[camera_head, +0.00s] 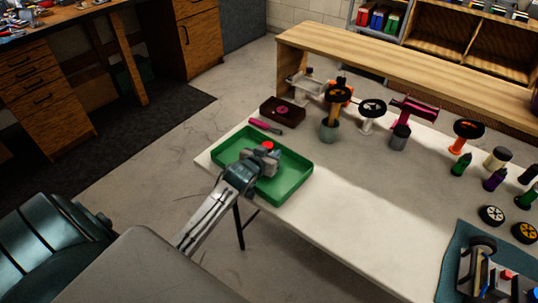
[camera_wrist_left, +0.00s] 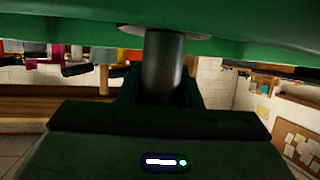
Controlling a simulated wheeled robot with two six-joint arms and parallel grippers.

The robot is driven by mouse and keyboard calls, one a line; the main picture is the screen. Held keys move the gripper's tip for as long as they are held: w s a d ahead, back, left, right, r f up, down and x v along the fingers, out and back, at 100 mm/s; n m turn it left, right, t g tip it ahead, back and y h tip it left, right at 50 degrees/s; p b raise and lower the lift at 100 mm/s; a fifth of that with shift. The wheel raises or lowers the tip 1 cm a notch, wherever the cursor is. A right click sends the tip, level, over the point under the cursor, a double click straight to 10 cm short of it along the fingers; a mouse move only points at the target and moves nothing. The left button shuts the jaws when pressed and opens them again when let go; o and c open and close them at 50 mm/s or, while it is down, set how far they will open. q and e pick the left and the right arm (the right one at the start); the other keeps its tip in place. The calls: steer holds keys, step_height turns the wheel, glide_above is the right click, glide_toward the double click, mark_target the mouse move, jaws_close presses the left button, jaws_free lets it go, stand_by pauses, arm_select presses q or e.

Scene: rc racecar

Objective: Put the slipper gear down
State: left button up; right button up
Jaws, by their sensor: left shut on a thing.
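My left gripper (camera_head: 264,154) is over the green tray (camera_head: 224,148), low and near its middle. It is shut on the slipper gear. A small red piece (camera_head: 268,146) shows at the jaws in the head view; the rest is mostly hidden by the gripper. In the left wrist view, a dark round shaft (camera_wrist_left: 164,68) with a wider disc at its end stands between the jaws. The disc is close to a green surface across the top of that view; I cannot tell whether they touch. My right gripper is not in view.
A dark brown box (camera_head: 270,111) and a pink-handled tool (camera_head: 265,126) lie behind the tray. Several parts on stands line the table's back. Bottles and wheels (camera_head: 491,215) stand at the right, near a blue mat (camera_head: 449,262). The table's front middle is clear.

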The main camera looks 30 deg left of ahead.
arm_select(q)
steer(key=shift+f, duration=0.65)
steer(key=o, duration=1)
steer(key=shift+f, duration=0.1)
steer(key=shift+c, duration=0.2)
steer(key=shift+o, duration=0.2)
steer(key=shift+s+r, duration=0.2)
steer(key=shift+s, duration=0.15)
steer(key=v, duration=1)
steer(key=shift+s+d+r+b, duration=0.1)
steer(key=shift+s+r+b, duration=0.1)
steer(key=shift+b, duration=0.2)
steer(key=shift+s+r, duration=0.15)
steer(key=shift+s, duration=0.25)
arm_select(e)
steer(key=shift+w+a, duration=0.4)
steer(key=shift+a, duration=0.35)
